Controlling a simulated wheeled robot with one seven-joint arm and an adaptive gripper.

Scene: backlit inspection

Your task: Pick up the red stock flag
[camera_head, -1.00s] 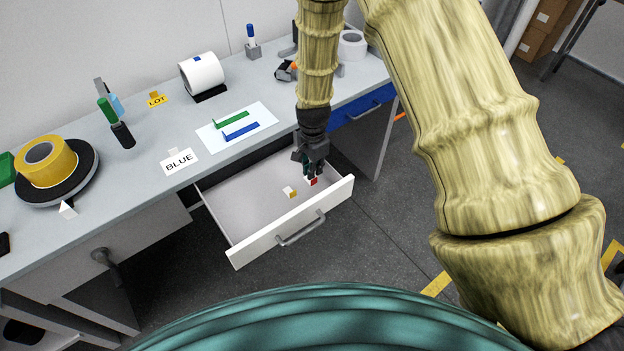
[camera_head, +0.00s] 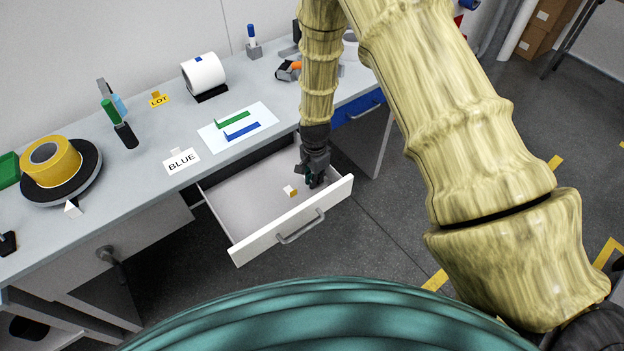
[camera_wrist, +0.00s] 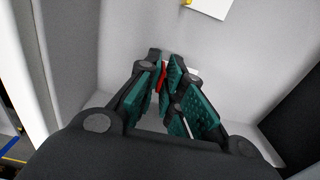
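The red stock flag shows in the wrist view as a narrow red strip (camera_wrist: 162,76) between the finger pads, with a white part (camera_wrist: 193,71) behind the fingers. In the head view it is hidden by my gripper (camera_head: 314,182), which points down inside the open drawer near its right end. In the wrist view the teal-padded fingers of my gripper (camera_wrist: 165,70) are close together, with the red strip pinched in the narrow gap. The flag seems to be still at the drawer floor.
The open white drawer (camera_head: 262,246) also holds a small yellow-and-white flag (camera_head: 291,191), left of my gripper. The drawer's front and side walls stand close. On the desk above are a sheet with green and blue strips (camera_head: 262,113) and a BLUE label (camera_head: 182,161).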

